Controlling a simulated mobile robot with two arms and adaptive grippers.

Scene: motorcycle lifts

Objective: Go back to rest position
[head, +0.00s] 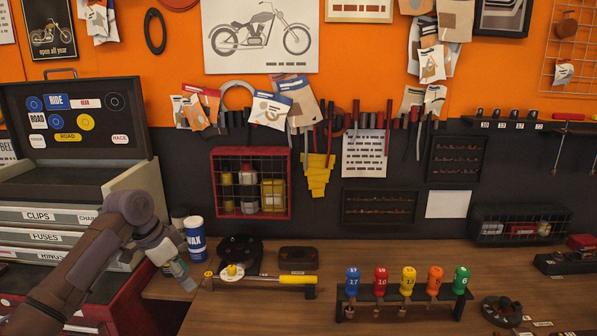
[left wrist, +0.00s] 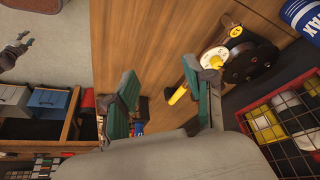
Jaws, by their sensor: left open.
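My left gripper (head: 178,272) hangs over the left part of the wooden workbench (head: 225,318), beside the red tool cabinet and just left of the blue-and-white WAX can (head: 195,240). In the left wrist view its two green-padded fingers (left wrist: 165,108) are spread apart, with nothing between them. At that view's left edge, a small grey part with teal tips (left wrist: 15,50) looks like my right gripper; it is too small to tell its state. The head view does not show my right arm.
A yellow-handled tool (head: 285,280) lies on the bench near a dark round device (head: 240,252). A rack of numbered, coloured screwdrivers (head: 405,292) stands right of it. A red wire basket (head: 250,184) hangs on the wall. Bare wood shows along the bench front.

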